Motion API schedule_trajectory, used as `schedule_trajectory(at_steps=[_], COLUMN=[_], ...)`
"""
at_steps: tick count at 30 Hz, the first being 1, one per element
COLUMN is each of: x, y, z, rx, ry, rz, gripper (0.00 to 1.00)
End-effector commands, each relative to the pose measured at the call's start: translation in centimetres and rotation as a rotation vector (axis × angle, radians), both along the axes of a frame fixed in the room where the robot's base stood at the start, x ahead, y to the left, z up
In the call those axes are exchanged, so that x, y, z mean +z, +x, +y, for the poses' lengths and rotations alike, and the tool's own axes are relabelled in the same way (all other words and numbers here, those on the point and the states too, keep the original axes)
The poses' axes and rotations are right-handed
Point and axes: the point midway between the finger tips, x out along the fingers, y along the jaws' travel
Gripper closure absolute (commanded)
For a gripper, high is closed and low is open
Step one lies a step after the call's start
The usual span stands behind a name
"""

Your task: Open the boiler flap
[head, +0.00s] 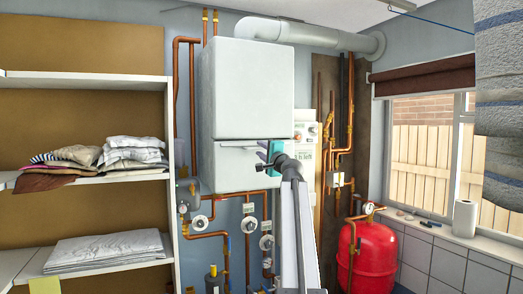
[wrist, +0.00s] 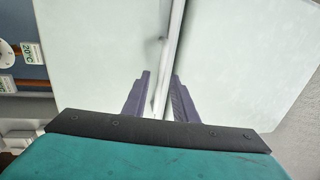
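The white boiler (head: 247,85) hangs on the wall in the head view. Its flap (head: 228,168) is the lower front panel, and it looks closed, with a seam and a thin lip along its top. My gripper (head: 262,155) is in front of the flap's upper right part. In the wrist view, the purple fingers of my gripper (wrist: 160,76) stand apart on either side of a pale strip (wrist: 170,45) running along the seam between two pale panels. I cannot tell whether the fingers touch it. My arm hides part of the flap's right side.
Copper pipes and gauges (head: 249,224) are below the boiler. A red tank (head: 367,252) stands at the right under the window sill. Shelves with folded cloths (head: 130,155) are at the left. A striped towel (head: 500,100) hangs at the upper right.

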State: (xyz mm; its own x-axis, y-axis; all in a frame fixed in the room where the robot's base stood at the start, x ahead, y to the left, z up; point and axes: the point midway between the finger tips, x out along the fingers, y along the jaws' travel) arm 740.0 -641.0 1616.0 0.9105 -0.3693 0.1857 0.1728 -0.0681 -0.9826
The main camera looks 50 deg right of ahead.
Motion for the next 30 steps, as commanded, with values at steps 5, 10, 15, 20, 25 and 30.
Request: schedule_trajectory(at_steps=[5,10,15,20,25,30], x=[-0.01,0.0,-0.01,-0.01,-0.01,-0.02], y=[-0.01,-0.01,0.0,0.0,0.02,0.01], z=[0.03,0.04,0.04,0.05,0.06,0.07], rx=[0.0,0.0,0.0,0.001,0.001,0.001], ry=[0.0,0.0,0.0,0.0,0.0,0.0], rz=[0.0,0.0,0.0,0.0,0.0,0.0], gripper=[0.76,1.0,1.0,1.0,1.0,1.0])
